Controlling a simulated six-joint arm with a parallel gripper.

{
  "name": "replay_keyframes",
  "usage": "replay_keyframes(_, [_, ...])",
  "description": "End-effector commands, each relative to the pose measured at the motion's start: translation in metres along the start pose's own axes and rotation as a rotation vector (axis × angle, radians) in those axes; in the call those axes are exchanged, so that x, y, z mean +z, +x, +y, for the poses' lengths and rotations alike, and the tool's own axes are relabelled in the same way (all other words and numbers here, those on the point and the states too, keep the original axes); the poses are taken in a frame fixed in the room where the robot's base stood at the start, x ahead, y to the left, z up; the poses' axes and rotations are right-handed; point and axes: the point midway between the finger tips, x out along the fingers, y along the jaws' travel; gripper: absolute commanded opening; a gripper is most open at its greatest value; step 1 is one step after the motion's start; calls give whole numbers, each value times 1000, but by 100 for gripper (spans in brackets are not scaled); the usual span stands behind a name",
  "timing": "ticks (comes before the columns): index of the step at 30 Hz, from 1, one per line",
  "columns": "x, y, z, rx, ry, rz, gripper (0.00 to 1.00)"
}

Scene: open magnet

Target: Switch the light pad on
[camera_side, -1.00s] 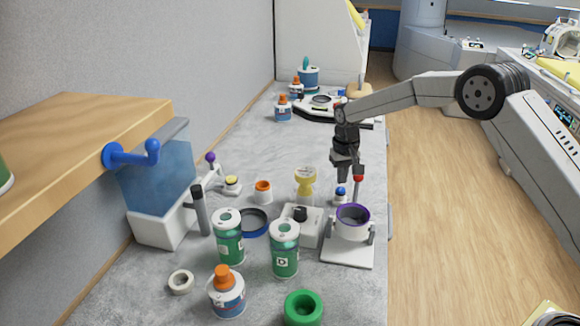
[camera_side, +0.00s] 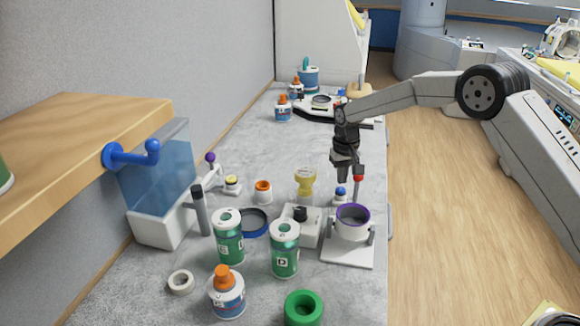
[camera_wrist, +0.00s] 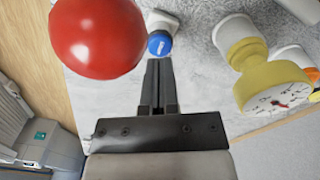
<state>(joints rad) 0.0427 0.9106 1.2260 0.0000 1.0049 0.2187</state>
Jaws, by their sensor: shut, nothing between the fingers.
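My gripper (camera_side: 343,177) points down at the right side of the bench, its fingers shut with nothing between them. In the wrist view its fingertips (camera_wrist: 158,64) end close to a round blue button (camera_wrist: 160,43) on a small white base. The blue button (camera_side: 340,191) shows just below the fingers in the side view. Whether they touch it I cannot tell. Nothing in view is clearly recognisable as the light pad, and no lit surface stands out.
A red ball knob (camera_side: 358,178) on a rod stands close right of the fingers and looms large in the wrist view (camera_wrist: 97,38). A yellow dial gauge (camera_side: 305,180) stands to the left. A purple-rimmed white cup (camera_side: 352,228) and green-labelled bottles (camera_side: 284,255) stand nearer.

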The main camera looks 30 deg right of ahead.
Motion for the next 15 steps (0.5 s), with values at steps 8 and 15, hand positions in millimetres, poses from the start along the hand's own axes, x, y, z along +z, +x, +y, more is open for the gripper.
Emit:
replay_keyframes(8, [0, 3, 0, 0, 0, 0, 0])
replay_keyframes(15, [0, 5, 0, 0, 0, 0, 0])
